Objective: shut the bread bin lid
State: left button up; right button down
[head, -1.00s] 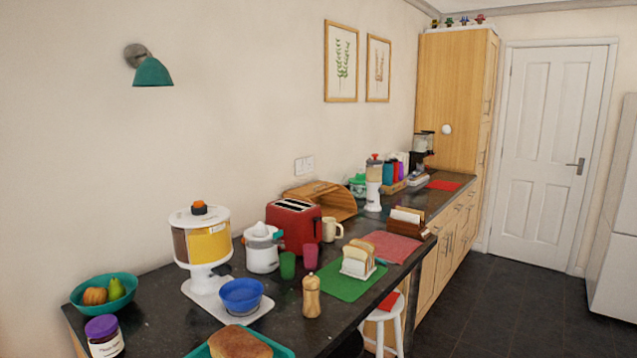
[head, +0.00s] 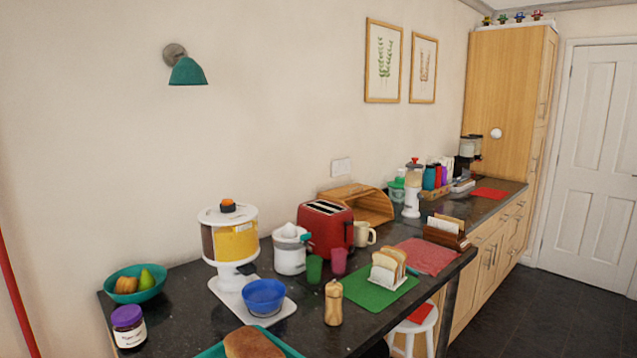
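The wooden bread bin (head: 357,197) stands against the wall on the dark counter, behind the red toaster (head: 326,229). Its front looks open, with the dark inside showing on its right side. The toaster hides its lower left part, and I cannot make out the lid's exact position. Neither of my grippers shows in the head view.
A cream mug (head: 364,234) and a pink cup (head: 339,261) stand near the toaster. A toast rack (head: 388,268) sits on a green mat. A white stool (head: 413,328) stands by the counter's front edge. Dark floor (head: 520,318) is clear at right.

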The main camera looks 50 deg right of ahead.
aim_at(349, 199)
jog(key=k+l+u, duration=0.15)
jog(key=l, duration=0.3)
jog(key=k+l+u, duration=0.15)
jog(key=l, duration=0.3)
jog(key=k+l+u, duration=0.1)
jog(key=l, duration=0.3)
jog(key=k+l+u, duration=0.15)
jog(key=k+l, duration=0.15)
jog(key=k+l+u, duration=0.15)
jog(key=l, duration=0.3)
jog(key=k, duration=0.1)
